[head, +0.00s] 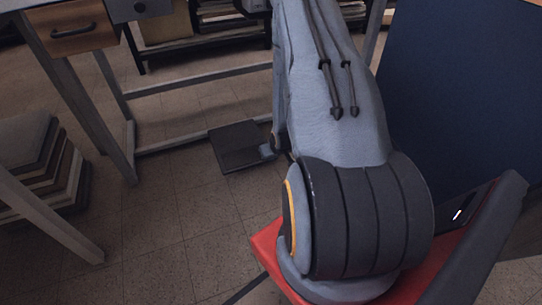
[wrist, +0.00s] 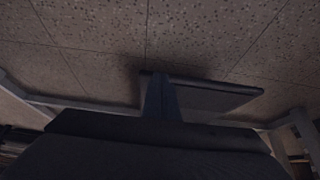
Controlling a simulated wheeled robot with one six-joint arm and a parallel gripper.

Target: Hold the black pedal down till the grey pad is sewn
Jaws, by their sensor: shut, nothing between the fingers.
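The black pedal (head: 238,143) lies on the tiled floor under the table frame, left of my arm in the head view. In the wrist view the pedal (wrist: 212,97) shows as a dark flat plate behind my fingers. My gripper (head: 266,152) is shut and empty, low at the pedal's right edge. In the wrist view my gripper's tip (wrist: 160,90) overlaps the pedal's left part; I cannot tell whether it touches or presses it. No grey pad is seen being sewn; the table top is out of view.
A stack of grey and pale pads (head: 38,158) sits on the floor at the left. Metal table legs and a crossbar (head: 165,143) frame the pedal. A wooden drawer (head: 70,28) hangs above. A dark blue panel (head: 445,90) stands right of my arm. Floor in front is clear.

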